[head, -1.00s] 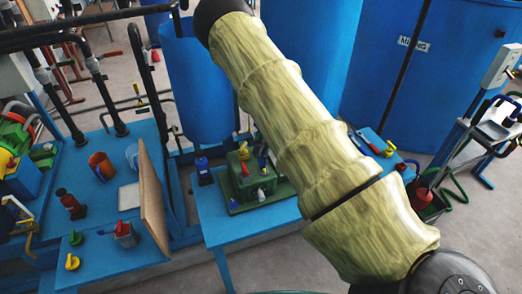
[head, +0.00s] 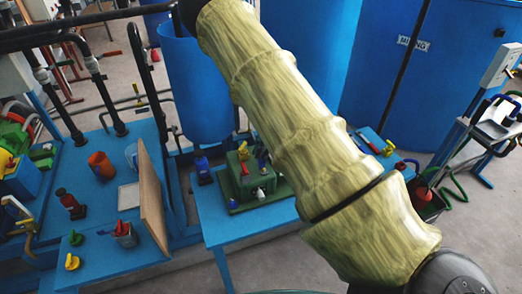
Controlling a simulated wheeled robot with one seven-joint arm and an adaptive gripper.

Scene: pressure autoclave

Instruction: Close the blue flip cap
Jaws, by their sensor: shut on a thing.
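My arm crosses the head view from the lower right to the top, and its far end leaves the frame at the upper edge. My gripper is out of view. A green box (head: 236,178) stands on a blue table and bears small blue, red, yellow and white fittings. The small blue fitting (head: 262,163) is on its right part. A dark blue bottle-like thing (head: 202,168) stands on the table left of the box. I cannot tell which blue piece is the flip cap, or whether a cap is open.
The blue table (head: 213,215) is partly hidden by my arm. A brown board (head: 152,195) stands upright on the left bench, near an orange cup (head: 101,165) and a red bottle (head: 69,203). Large blue tanks (head: 425,75) stand behind. Grey floor shows at the right.

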